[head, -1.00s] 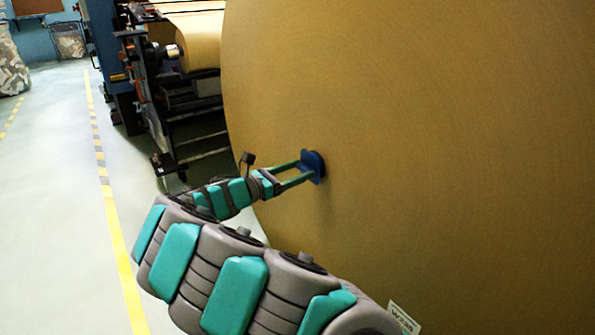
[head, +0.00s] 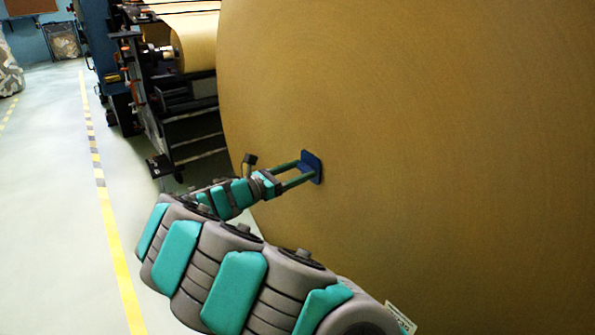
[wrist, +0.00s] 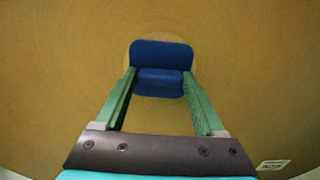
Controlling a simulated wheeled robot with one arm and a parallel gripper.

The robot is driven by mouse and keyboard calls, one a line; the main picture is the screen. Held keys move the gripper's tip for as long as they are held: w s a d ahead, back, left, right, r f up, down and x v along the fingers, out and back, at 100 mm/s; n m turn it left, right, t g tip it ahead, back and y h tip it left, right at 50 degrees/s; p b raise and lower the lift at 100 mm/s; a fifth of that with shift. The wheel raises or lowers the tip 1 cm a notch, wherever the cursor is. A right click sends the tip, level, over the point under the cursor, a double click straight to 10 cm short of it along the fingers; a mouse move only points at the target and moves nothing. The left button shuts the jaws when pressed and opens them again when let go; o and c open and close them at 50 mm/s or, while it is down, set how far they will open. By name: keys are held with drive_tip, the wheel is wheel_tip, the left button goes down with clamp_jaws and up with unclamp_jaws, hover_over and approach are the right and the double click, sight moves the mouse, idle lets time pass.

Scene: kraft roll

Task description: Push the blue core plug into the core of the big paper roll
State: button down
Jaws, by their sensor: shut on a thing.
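The big paper roll (head: 430,150) is a huge brown disc whose flat end face fills the right of the head view and most of the wrist view (wrist: 60,70). The blue core plug (head: 312,165) is at that face, left of its middle in the head view. In the wrist view the plug (wrist: 160,55) shows a wide plate with a block nearer me. My gripper (head: 300,171) is shut on the plug's near block, one green finger on each side. I cannot tell how deep the plug sits.
A dark machine frame (head: 180,100) with a smaller paper roll (head: 193,45) stands behind, left of the big roll. The pale floor (head: 50,200) with a yellow line is clear at left. A white label (wrist: 273,165) shows low on the roll.

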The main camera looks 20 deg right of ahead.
drive_tip(key=shift+d, duration=0.25)
unclamp_jaws()
